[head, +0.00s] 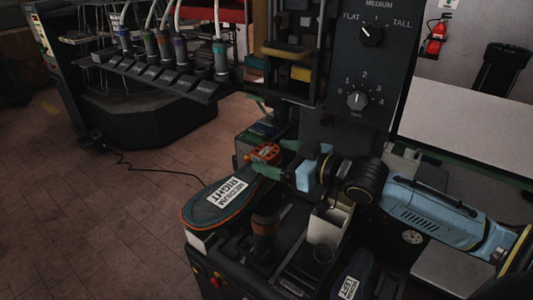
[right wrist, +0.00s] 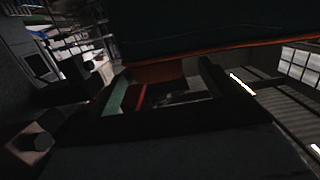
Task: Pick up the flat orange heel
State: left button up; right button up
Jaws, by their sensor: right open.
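An orange heel (head: 265,152) with small dark holes sits at the far end of a dark sole marked MEDIUM RIGHT (head: 207,210). My right gripper (head: 279,158) comes in from the right, with green-tipped fingers apart. The fingertips are close beside the heel; I cannot tell whether they touch it. In the right wrist view an orange-brown piece (right wrist: 160,73) shows beyond the open fingers, under a dark shape with an orange edge. That view is dark, and the gap looks empty near the palm. My left gripper is out of view.
The press column with a knob panel (head: 372,60) rises behind my right gripper. A cream-coloured box (head: 328,225) and a second sole marked MEDIUM LEFT (head: 349,287) are below my right arm. A rack of capped bottles (head: 165,55) stands at the back left. Open tiled floor lies left.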

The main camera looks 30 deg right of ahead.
aim_at(261, 147)
jog(key=shift+d+p+x, duration=0.2)
jog(key=shift+p+x, duration=0.1)
jog(key=shift+x, duration=2.3)
jog(key=shift+w, duration=0.1)
jog(key=shift+c, duration=0.5)
jog(key=c, duration=1)
